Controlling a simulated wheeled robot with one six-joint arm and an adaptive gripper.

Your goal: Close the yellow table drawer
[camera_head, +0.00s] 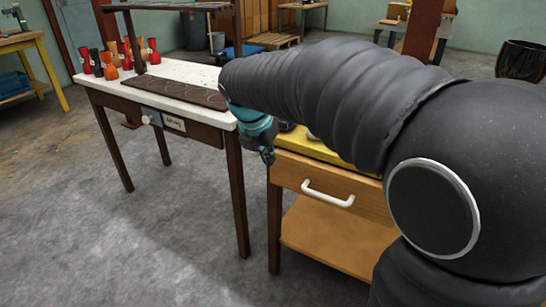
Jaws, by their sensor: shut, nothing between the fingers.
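The yellow-topped table (303,144) stands right of centre, partly hidden behind my arm. Its drawer (290,172) has a wooden front with a white bar handle (328,193). The drawer front looks close to the table frame; I cannot tell whether a small gap is left. My gripper (268,157) is shut and empty, pointing down at the left end of the yellow table, above and left of the handle. It is apart from the handle. My arm hides the right part of the table and drawer.
A white-topped table (190,73) stands to the left, with a knobbed drawer (165,121), a dark mat (175,91) and several red, orange and black goblet drums (110,64). The yellow table has a lower shelf (335,236). Concrete floor in front is clear.

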